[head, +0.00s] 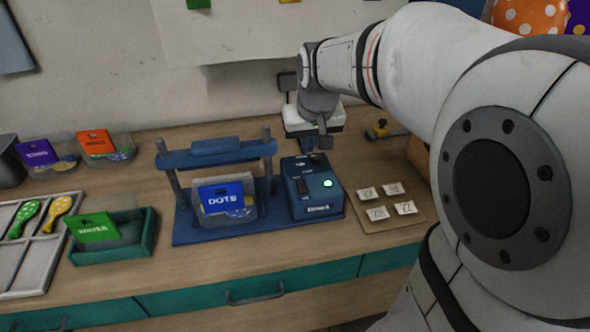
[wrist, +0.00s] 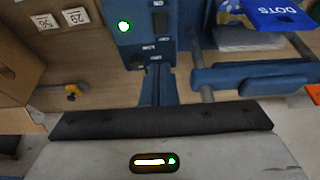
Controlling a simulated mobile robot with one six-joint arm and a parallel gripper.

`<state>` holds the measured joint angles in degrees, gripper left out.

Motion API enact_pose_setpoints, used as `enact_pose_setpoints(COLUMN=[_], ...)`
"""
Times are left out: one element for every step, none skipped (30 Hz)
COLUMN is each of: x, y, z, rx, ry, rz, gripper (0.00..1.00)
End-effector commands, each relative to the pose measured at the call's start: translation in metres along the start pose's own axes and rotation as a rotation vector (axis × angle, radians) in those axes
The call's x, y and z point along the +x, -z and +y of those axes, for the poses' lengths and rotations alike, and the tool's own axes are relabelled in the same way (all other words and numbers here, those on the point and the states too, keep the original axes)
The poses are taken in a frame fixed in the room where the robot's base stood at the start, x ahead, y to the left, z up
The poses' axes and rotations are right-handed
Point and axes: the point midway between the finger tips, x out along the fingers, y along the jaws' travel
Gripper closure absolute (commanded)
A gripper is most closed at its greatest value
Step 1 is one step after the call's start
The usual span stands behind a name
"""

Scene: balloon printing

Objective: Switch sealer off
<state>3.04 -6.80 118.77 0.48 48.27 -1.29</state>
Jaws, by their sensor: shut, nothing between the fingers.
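The sealer's blue control box (head: 310,205) stands on the bench in the head view, with a green light (head: 327,183) lit on its top. A dark switch (head: 302,187) sits left of the light. The box (wrist: 140,35) and its lit green light (wrist: 123,26) also show at the top of the wrist view. My gripper (head: 324,143) is shut and empty at the back end of the box. Whether it touches the box I cannot tell.
A blue DOTS packet (head: 222,198) stands in a clear bin under the sealer's blue bar (head: 215,155). Bare bench lies in front of the sealer.

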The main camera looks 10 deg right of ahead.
Motion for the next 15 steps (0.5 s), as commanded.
enact_pose_setpoints(x=[0.0011, 0.0004, -0.0003, -0.0007, -0.001, -0.0012, -0.0012, -0.0012, -0.0012, -0.001, -0.0007, 0.0004, 0.0018, 0.0037, 0.0073], y=[-0.0001, 0.0002, 0.0004, 0.0005, 0.0006, 0.0006, 0.0006, 0.0006, 0.0006, 0.0006, 0.0006, 0.0006, 0.0006, 0.0006, 0.0005], z=[0.0, 0.0, 0.0, 0.0, 0.0, 0.0, 0.0, -0.0001, -0.0003, -0.0005, -0.0006, -0.0006, -0.0006, -0.0006, -0.0006], rx=[0.0, 0.0, 0.0, 0.0, 0.0, 0.0, 0.0, 0.0, -0.001, -0.001, -0.001, -0.001, -0.001, -0.001, -0.001], ry=[0.0, 0.0, 0.0, 0.0, 0.0, 0.0, 0.0, 0.0, 0.0, 0.0, 0.0, 0.0, 0.0, 0.001, 0.001], rz=[0.002, 0.002, 0.002, 0.002, 0.002, 0.001, 0.001, 0.001, 0.002, 0.001, 0.001, 0.001, 0.001, 0.0, -0.001], gripper=[1.0, 1.0, 1.0, 1.0, 1.0, 1.0, 1.0, 1.0, 1.0, 1.0, 1.0, 1.0, 1.0, 1.0, 1.0])
